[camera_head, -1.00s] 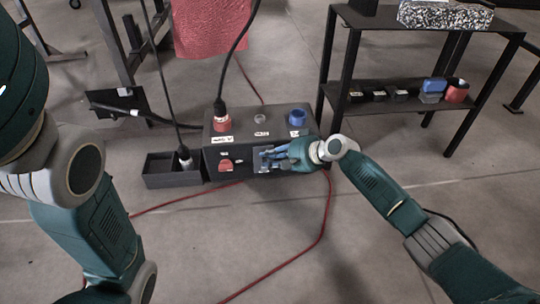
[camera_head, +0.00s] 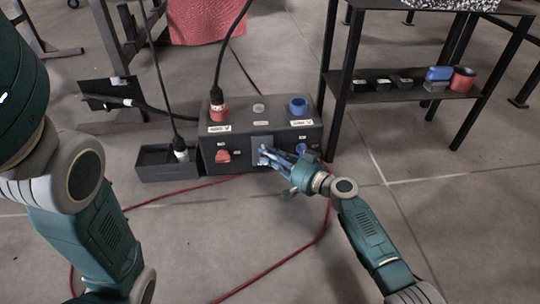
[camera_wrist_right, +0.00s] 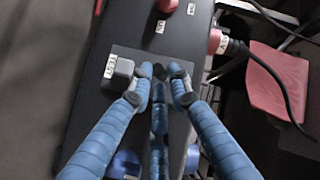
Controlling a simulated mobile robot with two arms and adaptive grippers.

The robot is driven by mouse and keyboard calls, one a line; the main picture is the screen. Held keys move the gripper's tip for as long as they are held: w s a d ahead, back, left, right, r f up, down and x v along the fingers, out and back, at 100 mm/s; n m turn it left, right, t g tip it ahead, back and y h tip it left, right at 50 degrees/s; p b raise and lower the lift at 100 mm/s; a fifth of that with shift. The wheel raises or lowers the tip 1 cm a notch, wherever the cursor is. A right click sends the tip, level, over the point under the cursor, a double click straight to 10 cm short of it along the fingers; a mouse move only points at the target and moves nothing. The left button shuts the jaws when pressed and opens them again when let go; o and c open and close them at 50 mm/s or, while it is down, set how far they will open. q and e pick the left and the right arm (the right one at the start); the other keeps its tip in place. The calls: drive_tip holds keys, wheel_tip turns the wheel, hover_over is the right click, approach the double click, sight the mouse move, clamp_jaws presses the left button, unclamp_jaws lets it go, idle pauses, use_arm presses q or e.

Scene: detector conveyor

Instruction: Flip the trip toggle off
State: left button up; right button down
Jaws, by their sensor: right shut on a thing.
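The black control box (camera_head: 220,172) stands on the floor, with a small grey metal plate (camera_head: 262,142) on its front face. My right gripper (camera_head: 266,155) reaches the plate from the right, blue fingers converging there. In the right wrist view, the right gripper (camera_wrist_right: 160,90) has its fingertips close around a small dark toggle knob (camera_wrist_right: 158,71) on the plate. The fingers hide most of the toggle, so its position cannot be told. A grey block (camera_wrist_right: 124,68) and a TEST label (camera_wrist_right: 109,66) sit beside it. My left gripper is out of view.
A red knob (camera_head: 223,156) is left of the plate and a blue knob (camera_head: 302,148) right of it. A red plug (camera_head: 218,113) and a blue socket (camera_head: 298,107) are on top. A black shelf (camera_head: 385,97) stands to the right. A red cable (camera_head: 190,187) crosses the floor.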

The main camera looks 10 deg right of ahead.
drive_tip(key=shift+s+a+f+n+y, duration=0.15)
drive_tip(key=shift+a+n+y, duration=0.15)
drive_tip(key=shift+a, duration=0.25)
drive_tip(key=c, duration=1.7)
unclamp_jaws()
drive_tip(key=shift+c, duration=0.2)
drive_tip(key=shift+d, duration=0.3)
drive_tip(key=v, duration=1.1)
drive_tip(key=shift+s+d, duration=0.2)
drive_tip(key=shift+s, duration=0.1)
drive_tip(key=shift+s+d, duration=0.1)
